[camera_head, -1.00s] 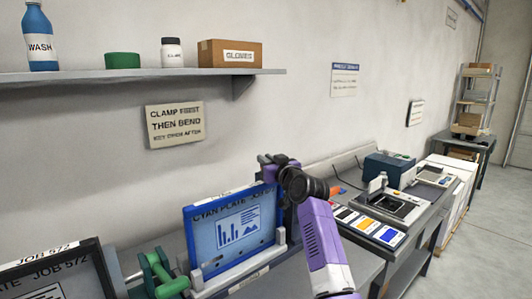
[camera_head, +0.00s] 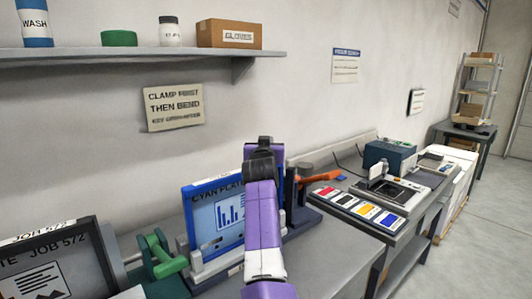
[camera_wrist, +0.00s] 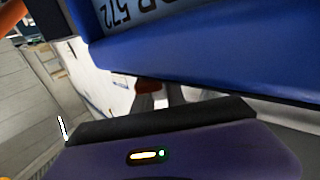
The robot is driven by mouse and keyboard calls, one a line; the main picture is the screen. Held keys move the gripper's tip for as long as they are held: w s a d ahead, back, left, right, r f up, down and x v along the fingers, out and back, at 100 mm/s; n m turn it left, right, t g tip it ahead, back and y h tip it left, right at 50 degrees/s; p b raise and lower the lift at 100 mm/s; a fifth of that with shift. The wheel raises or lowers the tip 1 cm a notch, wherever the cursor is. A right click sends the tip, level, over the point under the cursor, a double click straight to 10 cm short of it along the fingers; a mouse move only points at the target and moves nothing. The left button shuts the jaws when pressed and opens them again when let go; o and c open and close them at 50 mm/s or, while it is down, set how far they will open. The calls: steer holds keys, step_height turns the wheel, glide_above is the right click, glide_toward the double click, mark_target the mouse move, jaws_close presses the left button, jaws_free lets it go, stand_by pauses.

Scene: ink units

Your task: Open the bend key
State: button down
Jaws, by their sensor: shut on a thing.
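The blue-framed cyan plate (camera_head: 229,212) stands upright in a grey holder (camera_head: 207,274), partly covered by my arm. Its blue rim also fills the upper right of the wrist view (camera_wrist: 200,62), with the label upside down. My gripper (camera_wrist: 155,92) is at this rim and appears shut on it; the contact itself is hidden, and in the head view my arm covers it. An orange lever (camera_head: 325,179), which may be the bend key, sticks out to the right of a dark post beside the plate. My gripper is apart from this lever.
A green-handled clamp (camera_head: 160,255) and a dark-framed JOB 572 plate (camera_head: 98,246) stand at left. Colour swatches (camera_head: 359,206) and a press unit (camera_head: 389,160) lie to the right. A shelf (camera_head: 120,55) hangs above. The near bench at right is clear.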

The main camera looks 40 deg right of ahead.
steer(key=shift+f+g+h+b, duration=0.1)
steer(key=shift+g+h+b, duration=0.25)
steer(key=shift+b, duration=0.35)
steer(key=c, duration=1.4)
jaws_free()
steer(key=shift+o, duration=0.2)
steer(key=shift+s+a+m, duration=0.1)
steer(key=shift+m, duration=0.2)
steer(key=shift+b+v, duration=0.6)
steer(key=shift+v, duration=3.2)
